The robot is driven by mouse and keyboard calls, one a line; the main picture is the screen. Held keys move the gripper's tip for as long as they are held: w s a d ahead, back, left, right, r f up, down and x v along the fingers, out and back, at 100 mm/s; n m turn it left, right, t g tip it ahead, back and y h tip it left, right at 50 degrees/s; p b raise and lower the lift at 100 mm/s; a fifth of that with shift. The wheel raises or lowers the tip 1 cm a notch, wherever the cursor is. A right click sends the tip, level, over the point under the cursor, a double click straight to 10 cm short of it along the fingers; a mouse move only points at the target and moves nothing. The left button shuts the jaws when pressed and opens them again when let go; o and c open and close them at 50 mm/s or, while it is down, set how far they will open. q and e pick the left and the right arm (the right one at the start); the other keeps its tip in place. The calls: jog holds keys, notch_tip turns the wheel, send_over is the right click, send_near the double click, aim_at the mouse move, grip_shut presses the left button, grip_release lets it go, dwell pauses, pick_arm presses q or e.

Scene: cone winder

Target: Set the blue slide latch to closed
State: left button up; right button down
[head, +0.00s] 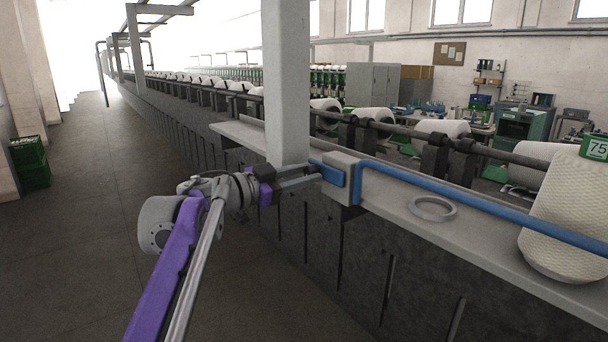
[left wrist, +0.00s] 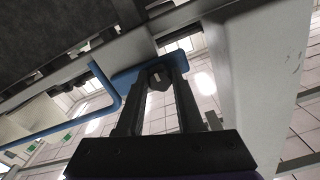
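The blue slide latch shows as a blue plate (head: 331,173) on the left side of a grey block (head: 344,162) at the rail's near end. In the left wrist view the blue plate (left wrist: 125,78) lies behind my fingertips. My left gripper (head: 314,174) reaches to the plate from the left. In the left wrist view a dark faceted knob (left wrist: 158,79) sits between the fingertips of that gripper (left wrist: 160,72). The fingers stand apart around the knob; whether they press on it is unclear. My right gripper is out of view.
A blue rail (head: 450,200) runs right from the block above a grey ledge (head: 480,232). A grey ring (head: 433,217) and a white yarn cone (head: 562,225) stand on the ledge. A grey post (head: 287,80) rises just behind my gripper.

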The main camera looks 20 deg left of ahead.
aim_at(334, 178)
pick_arm(q)
grip_shut()
dwell(0.3)
dwell(0.6)
jog(key=s+d, duration=0.1)
jog(key=d, duration=0.1)
jog(key=s+d, duration=0.2)
jog(key=shift+s+d+b, duration=0.15)
jog(key=shift+s+b, duration=0.05)
jog(key=shift+b, duration=0.1)
jog(key=shift+w, duration=0.1)
jog(key=o, duration=0.5)
grip_release()
jog(key=o, duration=0.4)
jog(key=shift+c, duration=0.2)
